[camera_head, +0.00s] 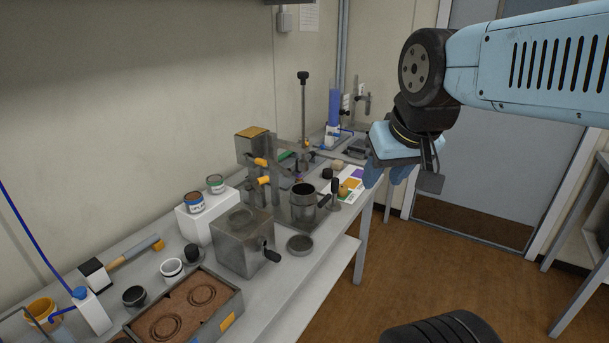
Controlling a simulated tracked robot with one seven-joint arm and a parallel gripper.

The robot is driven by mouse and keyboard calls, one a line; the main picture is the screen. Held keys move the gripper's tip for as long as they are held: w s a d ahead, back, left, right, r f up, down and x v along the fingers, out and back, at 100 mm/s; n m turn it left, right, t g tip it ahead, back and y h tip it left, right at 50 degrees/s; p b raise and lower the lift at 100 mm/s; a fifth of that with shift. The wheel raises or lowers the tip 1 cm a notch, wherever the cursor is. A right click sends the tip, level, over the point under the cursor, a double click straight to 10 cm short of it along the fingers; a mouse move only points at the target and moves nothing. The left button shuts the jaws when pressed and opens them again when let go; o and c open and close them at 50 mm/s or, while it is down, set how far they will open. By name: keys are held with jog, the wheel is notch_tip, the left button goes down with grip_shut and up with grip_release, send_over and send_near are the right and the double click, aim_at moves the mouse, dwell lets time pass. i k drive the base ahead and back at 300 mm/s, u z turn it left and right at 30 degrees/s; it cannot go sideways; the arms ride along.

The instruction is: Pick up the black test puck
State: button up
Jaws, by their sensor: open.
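My gripper (393,178) hangs at the upper right, its blue fingers pointing down by the bench's front edge; it appears empty, and the gap between the fingers is hard to see. A small dark puck-like piece (328,173) sits on the bench at the back, left of my gripper. Another short black round piece (193,254) stands in front of the white block. I cannot tell for sure which is the black test puck. My gripper touches neither.
The long bench (315,275) is crowded: a soil tray (231,319), a metal box with a crank (240,243), a dark pot (303,203), a shallow round dish (299,243) and a tall stand (304,110). Open floor (440,270) lies right of the bench.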

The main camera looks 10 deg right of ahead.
aim_at(327, 173)
jog(key=u, duration=0.1)
jog(key=i, duration=1)
jog(key=z, duration=0.05)
